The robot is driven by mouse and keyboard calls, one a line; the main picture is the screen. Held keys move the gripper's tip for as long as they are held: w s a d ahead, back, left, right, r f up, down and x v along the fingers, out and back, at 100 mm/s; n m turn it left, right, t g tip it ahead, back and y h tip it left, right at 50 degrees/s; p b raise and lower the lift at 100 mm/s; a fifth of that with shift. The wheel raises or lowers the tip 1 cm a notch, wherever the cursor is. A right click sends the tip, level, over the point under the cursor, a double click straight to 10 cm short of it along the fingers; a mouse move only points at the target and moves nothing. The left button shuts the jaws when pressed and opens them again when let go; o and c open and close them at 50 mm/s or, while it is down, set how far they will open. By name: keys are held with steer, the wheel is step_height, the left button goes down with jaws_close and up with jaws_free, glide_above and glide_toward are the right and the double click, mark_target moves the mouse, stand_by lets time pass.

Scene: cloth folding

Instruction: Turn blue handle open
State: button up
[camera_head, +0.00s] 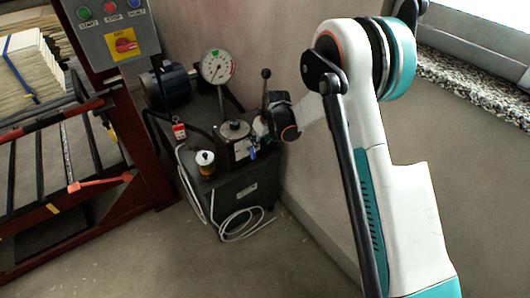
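A small blue handle (253,153) shows on the side of the dark pump unit, just below and left of my arm's end. My gripper (265,128) is at the far end of my arm, right beside the unit's top and close above the blue handle. The gripper is small and partly hidden behind my wrist. I cannot tell whether its fingers are open or shut, or whether it touches anything. A black upright lever (265,88) rises just behind it.
The unit stands on a dark green tank (245,190) near the wall. A red rack (120,150) with a control box (112,32) stands at left.

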mark_target(254, 151)
steer(key=b+x, duration=0.5)
steer(key=x, duration=0.8)
steer(key=shift+a+f, duration=0.25)
steer(key=shift+f, duration=0.1)
steer(key=shift+c, duration=0.6)
jaws_close()
